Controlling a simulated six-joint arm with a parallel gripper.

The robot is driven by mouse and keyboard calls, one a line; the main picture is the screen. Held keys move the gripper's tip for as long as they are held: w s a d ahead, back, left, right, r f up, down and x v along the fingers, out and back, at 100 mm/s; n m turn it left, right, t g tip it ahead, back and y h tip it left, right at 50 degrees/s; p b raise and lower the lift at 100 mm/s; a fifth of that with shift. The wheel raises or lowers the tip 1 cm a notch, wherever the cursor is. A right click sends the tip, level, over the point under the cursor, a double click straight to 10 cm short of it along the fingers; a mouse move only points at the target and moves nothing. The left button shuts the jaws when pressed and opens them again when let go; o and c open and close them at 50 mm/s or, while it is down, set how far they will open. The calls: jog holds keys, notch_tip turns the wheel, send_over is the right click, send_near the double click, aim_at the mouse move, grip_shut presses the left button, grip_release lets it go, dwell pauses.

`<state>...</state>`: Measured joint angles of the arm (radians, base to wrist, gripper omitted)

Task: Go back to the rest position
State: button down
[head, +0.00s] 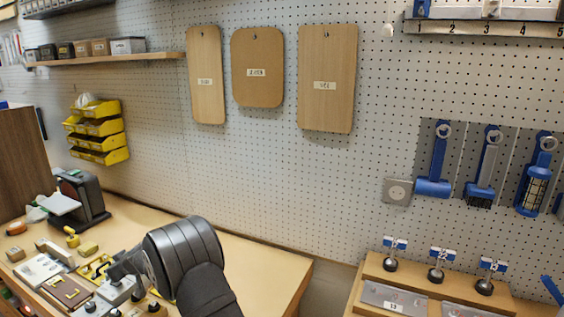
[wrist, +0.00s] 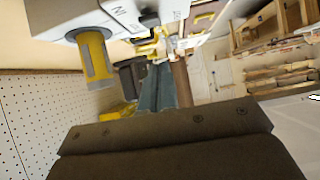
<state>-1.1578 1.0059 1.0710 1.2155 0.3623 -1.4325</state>
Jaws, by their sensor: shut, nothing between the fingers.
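My gripper (wrist: 156,72) shows in the wrist view as two grey fingers lying together, with nothing between them. The wide dark body of my wrist fills the bottom of that view. In the head view my dark grey arm reaches over the front left part of the wooden bench (head: 255,272). My gripper's end there is partly hidden behind the arm and among the small items on the bench. I cannot tell in the head view whether the fingers touch any of them.
Small fixtures, including a yellow frame (head: 95,268), crowd the bench left of my arm. A dark grey machine (head: 85,195) stands behind them. The bench right of my arm is bare. A wooden stand (head: 410,280) with knobs is at right. Pegboard (head: 270,170) closes the back.

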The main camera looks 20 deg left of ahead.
jog(key=shift+v, duration=1.35)
jog(key=shift+r, duration=0.1)
jog(key=shift+a, duration=0.1)
